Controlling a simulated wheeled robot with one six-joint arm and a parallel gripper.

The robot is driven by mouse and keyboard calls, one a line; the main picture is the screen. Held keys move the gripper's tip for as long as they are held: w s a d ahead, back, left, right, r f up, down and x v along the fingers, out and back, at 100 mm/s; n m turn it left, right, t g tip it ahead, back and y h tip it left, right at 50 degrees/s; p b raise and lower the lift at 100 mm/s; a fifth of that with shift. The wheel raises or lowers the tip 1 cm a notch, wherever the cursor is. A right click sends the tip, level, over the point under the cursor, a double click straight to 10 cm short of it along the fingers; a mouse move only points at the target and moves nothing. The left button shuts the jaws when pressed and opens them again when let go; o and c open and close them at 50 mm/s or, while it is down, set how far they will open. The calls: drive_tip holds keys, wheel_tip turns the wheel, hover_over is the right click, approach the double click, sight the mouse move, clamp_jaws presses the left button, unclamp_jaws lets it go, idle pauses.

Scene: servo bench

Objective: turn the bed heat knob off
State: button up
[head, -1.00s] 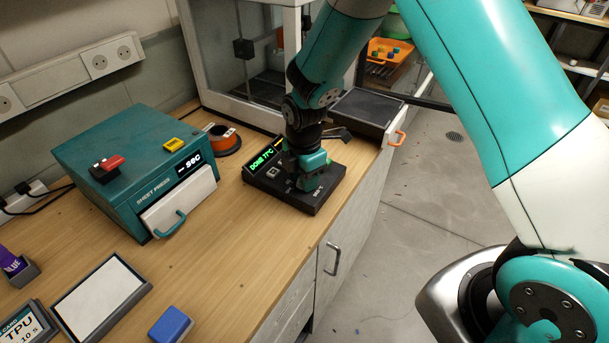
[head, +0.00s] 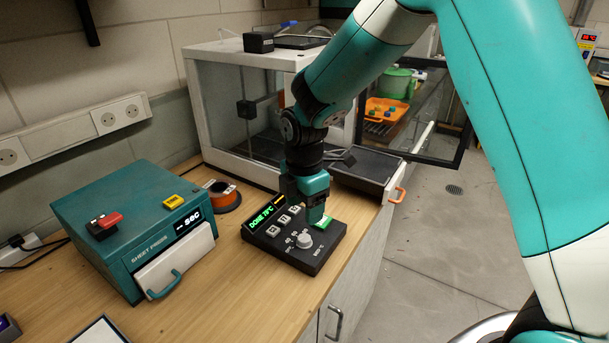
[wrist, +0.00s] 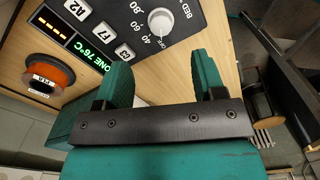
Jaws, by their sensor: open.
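The bed heat knob (head: 304,240) is a round white dial on the black control panel (head: 283,258). It also shows at the top of the wrist view (wrist: 161,20), beside the marks OFF, 40, 60 and 80. I cannot make out for certain which mark it points to. My gripper (head: 316,218) is above the back right part of the panel, clear of the knob. In the wrist view the two green fingers (wrist: 162,82) stand apart with nothing between them, and the knob lies beyond their tips.
A lit green display (head: 267,213) reads DONE with a temperature. Square keys and a green button (head: 323,223) share the panel. The teal sheet press (head: 130,220) and an orange spool (head: 223,196) stand left. A glass-sided enclosure (head: 250,105) and dark tray (head: 365,170) are behind.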

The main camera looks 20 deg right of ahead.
wheel_tip(320, 180, up, 9)
drive_tip(key=shift+f, duration=0.1)
idle(0.5)
drive_tip(key=s+a+r+m+y, duration=0.2)
drive_tip(key=s+m, duration=0.5)
drive_tip(key=s, duration=0.5)
drive_tip(key=s+a+r+m+y, duration=0.2)
drive_tip(key=s+m, duration=0.4)
drive_tip(key=s, duration=0.6)
drive_tip(key=shift+s+a+r+m, duration=0.25)
drive_tip(key=shift+s+r+m, duration=0.15)
drive_tip(key=shift+r, duration=0.1)
